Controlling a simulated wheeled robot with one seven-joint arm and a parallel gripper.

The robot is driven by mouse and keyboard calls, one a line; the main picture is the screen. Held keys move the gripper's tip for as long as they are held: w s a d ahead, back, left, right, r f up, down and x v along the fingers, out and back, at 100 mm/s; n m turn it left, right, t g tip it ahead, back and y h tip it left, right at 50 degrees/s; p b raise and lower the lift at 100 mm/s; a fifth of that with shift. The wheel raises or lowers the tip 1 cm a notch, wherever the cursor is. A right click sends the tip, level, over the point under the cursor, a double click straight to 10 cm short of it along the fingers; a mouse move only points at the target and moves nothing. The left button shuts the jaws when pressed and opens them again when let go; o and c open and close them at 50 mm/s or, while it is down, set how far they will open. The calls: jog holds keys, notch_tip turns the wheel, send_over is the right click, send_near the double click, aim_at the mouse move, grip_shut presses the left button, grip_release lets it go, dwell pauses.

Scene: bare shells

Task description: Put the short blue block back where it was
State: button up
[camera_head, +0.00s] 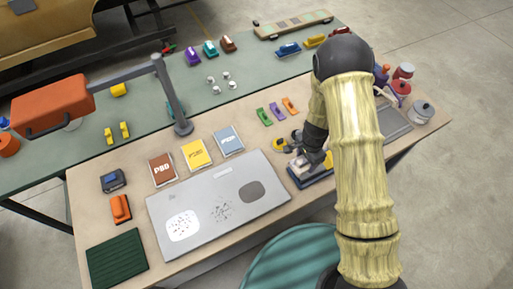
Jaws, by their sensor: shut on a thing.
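My gripper (306,162) is low over the right part of the near bench, in front of my arm. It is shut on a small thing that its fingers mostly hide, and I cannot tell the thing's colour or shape. A dark blue flat thing (303,183) with a paler top lies right under the gripper, and I cannot tell whether they touch. A blue block-like thing (288,50) stands on the far green bench, apart from the gripper. I cannot tell which is the short blue block.
A grey panel (220,205) lies left of the gripper, with brown, yellow and blue packets behind it. Green, purple and orange pieces (277,111) lie behind the gripper. A lamp post (170,95) stands at left. Lidded pots (421,112) stand at right.

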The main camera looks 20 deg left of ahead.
jog(key=d+f+n+b, duration=0.2)
jog(key=d+b, duration=0.1)
jog(key=d, duration=0.2)
jog(key=w+d+f+n+b, duration=0.1)
jog(key=d+f+n+b, duration=0.2)
jog(key=d, duration=0.2)
jog(key=w+d+f+n+b, duration=0.1)
jog(key=d+f+n+b, duration=0.1)
jog(key=d, duration=0.3)
jog(key=shift+w+d+f+b, duration=0.15)
jog(key=shift+w+f+b, duration=0.15)
jog(key=shift+b, duration=0.1)
jog(key=shift+s+d+r+n, duration=0.1)
jog(key=shift+s+d+n, duration=0.05)
jog(key=shift+d+n, duration=0.3)
jog(key=shift+a, duration=0.15)
